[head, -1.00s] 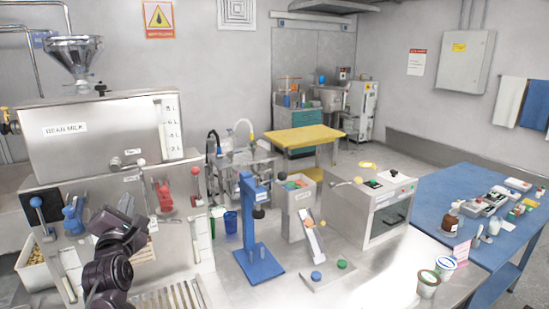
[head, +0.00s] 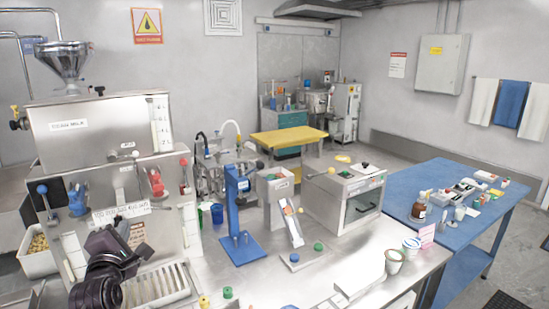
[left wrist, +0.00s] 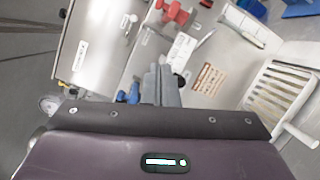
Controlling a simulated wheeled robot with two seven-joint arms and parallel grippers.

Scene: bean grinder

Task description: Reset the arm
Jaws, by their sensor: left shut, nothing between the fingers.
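My left gripper (head: 128,250) is in the lower left of the head view, in front of the steel bean milk machine (head: 105,135). In the left wrist view its fingers (left wrist: 160,88) are together with nothing between them. The machine has a funnel on top, levers with blue and red knobs, and a white label (head: 122,211) just above my gripper. The machine also shows in the left wrist view (left wrist: 100,45). My right gripper is not in view.
A slatted drip tray (head: 155,287) lies just below my gripper, and a bin of beans (head: 38,262) is at the left. A blue stand (head: 238,215) and a steel box oven (head: 345,200) stand to the right. A blue table (head: 450,190) is further right.

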